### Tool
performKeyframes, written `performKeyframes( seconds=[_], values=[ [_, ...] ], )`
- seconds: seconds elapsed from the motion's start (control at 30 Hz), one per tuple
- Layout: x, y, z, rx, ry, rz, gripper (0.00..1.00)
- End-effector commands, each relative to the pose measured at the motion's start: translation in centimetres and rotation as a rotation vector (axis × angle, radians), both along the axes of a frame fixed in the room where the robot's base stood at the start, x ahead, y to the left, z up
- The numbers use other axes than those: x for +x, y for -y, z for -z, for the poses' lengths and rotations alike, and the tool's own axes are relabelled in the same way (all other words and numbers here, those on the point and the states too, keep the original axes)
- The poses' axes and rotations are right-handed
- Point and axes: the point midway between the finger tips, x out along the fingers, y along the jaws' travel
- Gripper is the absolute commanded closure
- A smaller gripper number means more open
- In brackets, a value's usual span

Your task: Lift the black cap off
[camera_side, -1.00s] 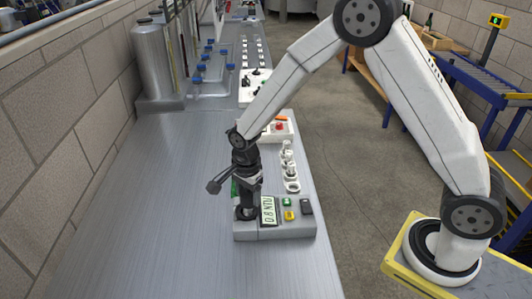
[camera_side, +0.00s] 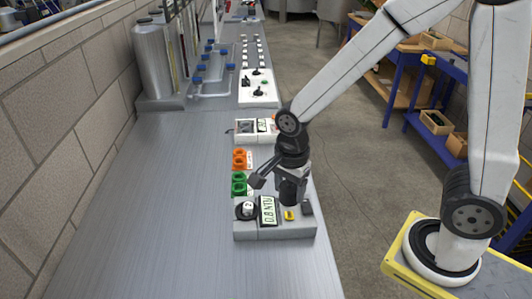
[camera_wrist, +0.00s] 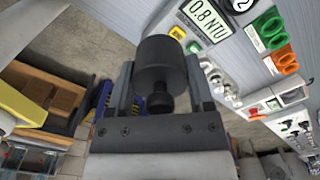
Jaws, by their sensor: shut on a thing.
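The black cap (camera_wrist: 160,62) is a dark, stepped cylinder between the two fingers of my gripper (camera_wrist: 160,82) in the wrist view. My gripper (camera_side: 291,178) is shut on it. In the side view the cap (camera_side: 290,194) hangs below the fingers, above the right part of the grey meter (camera_side: 272,233), and looks clear of it. The meter's display (camera_side: 267,210) reads 0.8 NTU. The meter's round dark well (camera_side: 246,210) is uncovered, with a pale, marked disc inside; the wrist view shows a disc (camera_wrist: 240,4) marked 2.
Green clamp-like pieces (camera_side: 239,184) and orange ones (camera_side: 241,160) stand behind the well. A white instrument (camera_side: 246,130) is farther back. A yellow button (camera_side: 290,215) is close below the cap.

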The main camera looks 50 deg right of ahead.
Motion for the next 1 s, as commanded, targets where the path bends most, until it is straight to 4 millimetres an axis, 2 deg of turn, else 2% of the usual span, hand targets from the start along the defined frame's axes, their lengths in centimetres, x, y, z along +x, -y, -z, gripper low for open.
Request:
performKeyframes(
  seconds=[0.3, 1.0],
  values=[
    [-1.3, 0.2, -0.6, 0.000, 0.001, 0.000, 0.97],
    [-1.2, 0.3, -0.6, 0.000, 0.000, 0.004, 0.97]
  ],
)
